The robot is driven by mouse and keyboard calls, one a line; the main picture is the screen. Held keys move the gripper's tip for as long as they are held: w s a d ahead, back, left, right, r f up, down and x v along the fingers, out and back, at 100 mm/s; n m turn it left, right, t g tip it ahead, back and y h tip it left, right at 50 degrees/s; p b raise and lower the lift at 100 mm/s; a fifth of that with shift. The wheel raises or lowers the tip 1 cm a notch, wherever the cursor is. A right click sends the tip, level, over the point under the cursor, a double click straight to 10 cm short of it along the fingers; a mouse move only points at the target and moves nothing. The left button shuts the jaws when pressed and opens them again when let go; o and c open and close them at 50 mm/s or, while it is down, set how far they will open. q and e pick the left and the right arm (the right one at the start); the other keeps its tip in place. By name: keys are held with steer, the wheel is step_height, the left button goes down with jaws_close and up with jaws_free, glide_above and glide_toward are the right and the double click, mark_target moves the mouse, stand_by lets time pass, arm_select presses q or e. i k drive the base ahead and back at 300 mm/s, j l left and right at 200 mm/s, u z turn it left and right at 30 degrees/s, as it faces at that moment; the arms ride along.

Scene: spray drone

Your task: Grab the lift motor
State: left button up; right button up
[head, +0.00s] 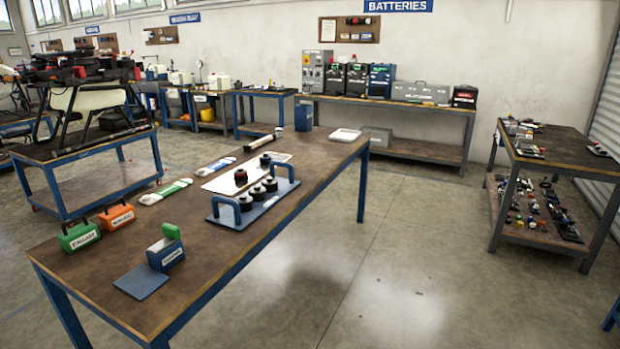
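Several dark, round, motor-like parts are on the near workbench (215,262) in the head view. Three black ones (258,192) sit in a row on a blue tray (232,217) with a raised handle at each end. A dark one with a reddish top (240,177) and a smaller dark one (265,160) stand on a white sheet (218,183) behind the tray. No label marks one of them as the lift motor, so I cannot tell which it is. Neither of my grippers is in view.
Green (80,236) and orange (117,217) handled boxes and a blue block (165,253) stand at the bench's near end. A drone (85,85) rests on a left cart. A right-hand bench (560,150) holds small parts. The floor between is clear.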

mark_target(239, 174)
steer(key=i+z, duration=0.2)
steer(key=i, duration=1)
steer(key=i+u, duration=0.45)
steer(key=i+l+u, duration=0.25)
steer(key=u, duration=0.2)
steer(key=i, duration=0.1)
